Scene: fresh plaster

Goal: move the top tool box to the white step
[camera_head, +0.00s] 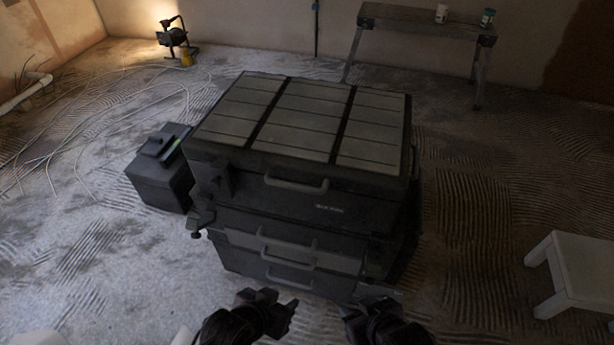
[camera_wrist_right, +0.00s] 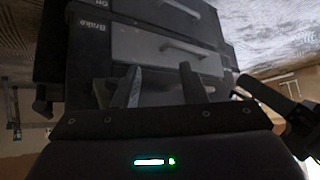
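The top tool box (camera_head: 290,185) is a wide dark case with grey lid panels and a front handle. It sits on a stack of dark tool boxes with grey handled fronts (camera_head: 285,248). The white step (camera_head: 585,262) stands on the floor at the right, cut off by the picture edge; its visible top is bare. My left gripper (camera_head: 284,298) is in front of the stack's lower front, with its fingers apart and empty. My right gripper (camera_head: 366,304) is right of it, low before the stack. In the right wrist view its fingers (camera_wrist_right: 160,75) are apart, with nothing between them.
A small dark case (camera_head: 160,185) stands on the floor just left of the stack. A trestle bench (camera_head: 425,20) with two small cups is behind. Ridged floor between stack and step is clear.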

